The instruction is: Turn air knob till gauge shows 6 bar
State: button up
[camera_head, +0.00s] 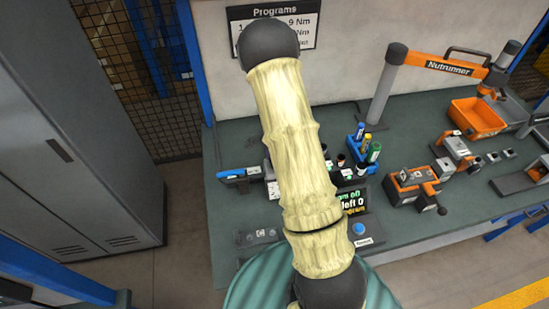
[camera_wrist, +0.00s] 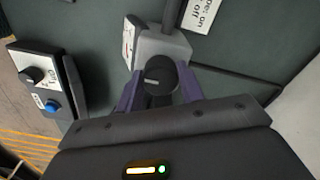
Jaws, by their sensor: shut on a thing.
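In the wrist view, the round black air knob (camera_wrist: 159,72) sits on a grey block (camera_wrist: 165,47), with a pale index line on its face. My gripper (camera_wrist: 160,90) has its two purple fingers on either side of the knob and is shut on it. The gauge (camera_wrist: 129,44) is a white-faced dial at the left of the block, seen at a steep slant with a bit of red on it. Its reading cannot be made out. In the head view my arm hides my gripper, and I cannot make out the knob or gauge there.
A control box (camera_wrist: 45,80) with another black knob and a blue button stands left in the wrist view. A label (camera_wrist: 203,12) lies near the block. In the head view, the bench (camera_head: 420,215) carries an orange bin (camera_head: 477,117), a nutrunner stand (camera_head: 385,85) and an orange fixture (camera_head: 413,187).

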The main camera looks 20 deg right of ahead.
jog(key=shift+w+r, duration=0.1)
jog(key=shift+w, duration=0.05)
jog(key=o, duration=1)
notch_tip(320, 180, up, 17)
jog(key=shift+r+b, duration=0.15)
jog(key=shift+b, duration=0.95)
jog(key=s+a+n+t, duration=0.1)
jog(key=s+a+n, duration=0.2)
jog(key=s+n, duration=0.2)
jog(key=s+a+n, duration=0.3)
jog(key=s+n, duration=0.2)
jog(key=s+a+n+t, duration=0.1)
jog(key=s+a+n, duration=0.3)
jog(key=s+n, duration=0.1)
jog(key=shift+s+f+t, duration=0.25)
jog(key=shift+s+t, duration=0.05)
jog(key=shift+s, duration=0.3)
